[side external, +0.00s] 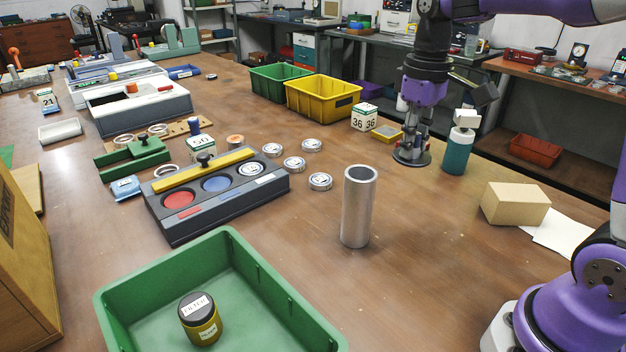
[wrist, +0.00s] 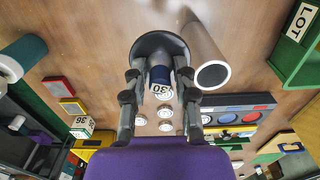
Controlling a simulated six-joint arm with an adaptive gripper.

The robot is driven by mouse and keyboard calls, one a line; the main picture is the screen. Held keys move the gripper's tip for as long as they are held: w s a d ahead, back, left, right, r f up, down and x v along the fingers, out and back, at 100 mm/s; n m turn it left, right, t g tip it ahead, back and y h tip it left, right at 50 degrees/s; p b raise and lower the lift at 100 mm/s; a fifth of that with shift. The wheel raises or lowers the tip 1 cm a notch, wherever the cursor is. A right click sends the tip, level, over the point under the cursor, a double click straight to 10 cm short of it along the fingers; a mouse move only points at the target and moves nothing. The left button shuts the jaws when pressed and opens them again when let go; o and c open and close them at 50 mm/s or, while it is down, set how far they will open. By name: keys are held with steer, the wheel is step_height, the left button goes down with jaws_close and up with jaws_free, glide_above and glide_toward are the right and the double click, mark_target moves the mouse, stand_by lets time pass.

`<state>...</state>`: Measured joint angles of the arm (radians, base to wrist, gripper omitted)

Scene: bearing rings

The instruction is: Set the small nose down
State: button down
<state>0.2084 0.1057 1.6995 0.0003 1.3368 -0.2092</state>
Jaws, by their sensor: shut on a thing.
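The fingers hide part of the stem.
A tall grey metal tube (side external: 358,207) stands in front of my gripper. A teal bottle (side external: 458,150) is close on the right. A numbered cube (side external: 364,117) and a small yellow tray (side external: 387,133) are on the left. Bearing rings (side external: 320,181) lie beside the dark fixture (side external: 220,212).

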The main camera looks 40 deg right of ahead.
steer(key=shift+s+a+r, duration=0.1)
steer(key=shift+s+a, duration=0.1)
steer(key=shift+a, duration=0.05)
steer(key=a, duration=0.5)
steer(key=shift+s+a, duration=0.1)
steer(key=shift+a, duration=0.25)
steer(key=s+a+f+n, duration=0.1)
steer(key=s+a+f, duration=0.2)
steer(key=s+a, duration=0.3)
steer(key=s+a+f+n, duration=0.1)
steer(key=s+a+f, duration=0.3)
steer(key=s+a, duration=0.3)
steer(key=shift+a+f, duration=0.15)
steer(key=shift+a, duration=0.85)
steer(key=shift+f, duration=0.1)
step_height(320, 180, down, 9)
steer(key=shift+f, duration=0.2)
